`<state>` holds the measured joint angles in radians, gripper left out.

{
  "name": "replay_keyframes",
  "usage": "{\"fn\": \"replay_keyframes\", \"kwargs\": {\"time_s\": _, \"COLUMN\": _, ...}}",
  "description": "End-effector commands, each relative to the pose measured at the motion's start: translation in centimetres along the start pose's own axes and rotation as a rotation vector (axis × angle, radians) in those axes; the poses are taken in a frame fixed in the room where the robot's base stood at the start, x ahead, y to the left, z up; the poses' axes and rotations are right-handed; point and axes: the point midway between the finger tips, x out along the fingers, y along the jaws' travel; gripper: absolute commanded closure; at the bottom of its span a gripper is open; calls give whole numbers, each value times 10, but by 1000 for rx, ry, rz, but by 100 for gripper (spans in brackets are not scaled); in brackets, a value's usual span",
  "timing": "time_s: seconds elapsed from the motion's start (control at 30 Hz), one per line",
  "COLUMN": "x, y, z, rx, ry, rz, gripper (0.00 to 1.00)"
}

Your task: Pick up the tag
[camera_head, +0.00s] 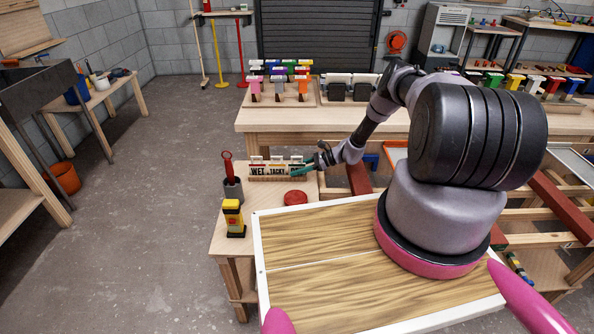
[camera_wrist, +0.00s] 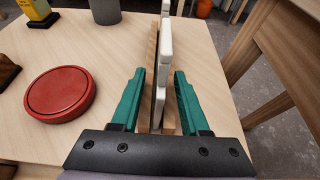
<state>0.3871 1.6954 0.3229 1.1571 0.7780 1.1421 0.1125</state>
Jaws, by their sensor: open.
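A small wooden stand (camera_head: 276,176) lettered WET and TACKY stands on the light wood bench. Thin white tags stand in a row along it. In the wrist view the stand (camera_wrist: 152,60) is seen edge-on, with a white tag (camera_wrist: 161,100) nearest me. My gripper (camera_head: 297,170) is at the right end of the stand. Its teal fingers are open in the wrist view (camera_wrist: 160,74), one on each side of the stand's near end and that tag. A gap shows on both sides, so nothing is gripped. The tag's lower part is hard to make out.
A red round lid (camera_head: 295,198) lies in front of the stand and left of my fingers in the wrist view (camera_wrist: 60,94). The bench edge is close on the right.

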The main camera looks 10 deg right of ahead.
Motion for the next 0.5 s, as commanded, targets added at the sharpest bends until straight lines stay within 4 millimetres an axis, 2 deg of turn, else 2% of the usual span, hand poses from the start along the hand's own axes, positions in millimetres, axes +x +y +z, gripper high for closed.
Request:
{"fn": "replay_keyframes", "kwargs": {"time_s": 0.03, "x": 0, "y": 0, "z": 0, "rx": 0, "ry": 0, "rz": 0, "gripper": 55}}
{"fn": "replay_keyframes", "kwargs": {"time_s": 0.07, "x": 0, "y": 0, "z": 0, "rx": 0, "ry": 0, "rz": 0, "gripper": 63}}
{"fn": "replay_keyframes", "kwargs": {"time_s": 0.1, "x": 0, "y": 0, "z": 0, "rx": 0, "ry": 0, "rz": 0, "gripper": 78}}
{"fn": "replay_keyframes", "kwargs": {"time_s": 0.17, "x": 0, "y": 0, "z": 0, "rx": 0, "ry": 0, "rz": 0, "gripper": 100}}
{"fn": "replay_keyframes", "kwargs": {"time_s": 0.5, "x": 0, "y": 0, "z": 1, "rx": 0, "ry": 0, "rz": 0, "gripper": 100}}
